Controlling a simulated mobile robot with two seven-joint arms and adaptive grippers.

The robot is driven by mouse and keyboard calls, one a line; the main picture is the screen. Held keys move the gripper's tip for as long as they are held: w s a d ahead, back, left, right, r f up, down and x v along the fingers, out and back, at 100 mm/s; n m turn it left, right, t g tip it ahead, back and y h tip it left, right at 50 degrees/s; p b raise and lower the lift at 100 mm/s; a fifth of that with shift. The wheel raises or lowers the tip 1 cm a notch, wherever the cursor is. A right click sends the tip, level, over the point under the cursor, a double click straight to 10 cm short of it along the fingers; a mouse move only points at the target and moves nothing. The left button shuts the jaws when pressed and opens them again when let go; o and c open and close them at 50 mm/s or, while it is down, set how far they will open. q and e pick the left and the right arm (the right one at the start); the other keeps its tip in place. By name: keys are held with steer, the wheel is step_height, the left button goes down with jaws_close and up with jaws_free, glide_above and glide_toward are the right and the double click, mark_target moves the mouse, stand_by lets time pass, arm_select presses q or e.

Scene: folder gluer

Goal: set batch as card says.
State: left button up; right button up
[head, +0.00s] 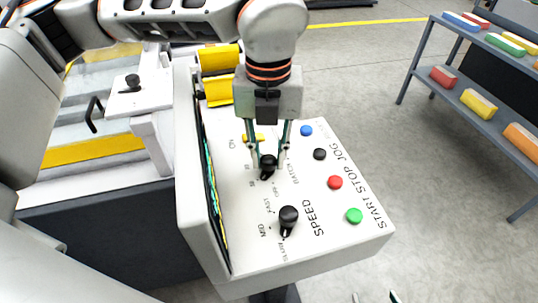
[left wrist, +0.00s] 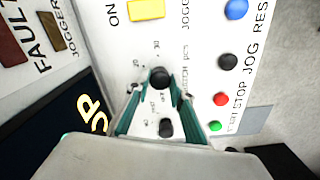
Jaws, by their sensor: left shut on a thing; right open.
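The control panel (head: 235,240) has two black knobs. The knob beside the BATCH lettering (head: 267,173) is between the fingers of my left gripper (head: 269,166), which is shut on it from above. In the left wrist view the batch knob (left wrist: 159,77) shows between the green fingers of my left gripper (left wrist: 146,112). Its exact pointer setting is too small and covered to read. The SPEED knob (head: 288,215) stands nearer the front, free of the gripper. Two fingertips of my right gripper (head: 375,297) show apart at the bottom edge, empty. I cannot make out a readable card.
Blue (head: 306,130), black (head: 320,154), red (head: 335,182) and green (head: 354,215) buttons line the panel's right side. A yellow button (left wrist: 146,9) lies behind the batch knob. A grey shelf (head: 475,105) with coloured boxes stands right, across open floor.

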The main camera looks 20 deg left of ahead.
arm_select(q)
steer(key=m, duration=0.6)
steer(key=shift+m+b, duration=0.3)
steer(key=m, duration=0.4)
steer(key=shift+r, duration=0.1)
steer(key=m, duration=0.5)
steer(key=m+p, duration=0.1)
steer(key=m, duration=0.2)
steer(key=shift+m, duration=0.3)
steer(key=m, duration=0.3)
steer(key=shift+m+p, duration=0.3)
steer(key=shift+p, duration=0.05)
steer(key=m, duration=0.3)
steer(key=shift+m+p, duration=0.4)
steer(key=shift+w+m, duration=0.1)
steer(key=shift+m, duration=0.4)
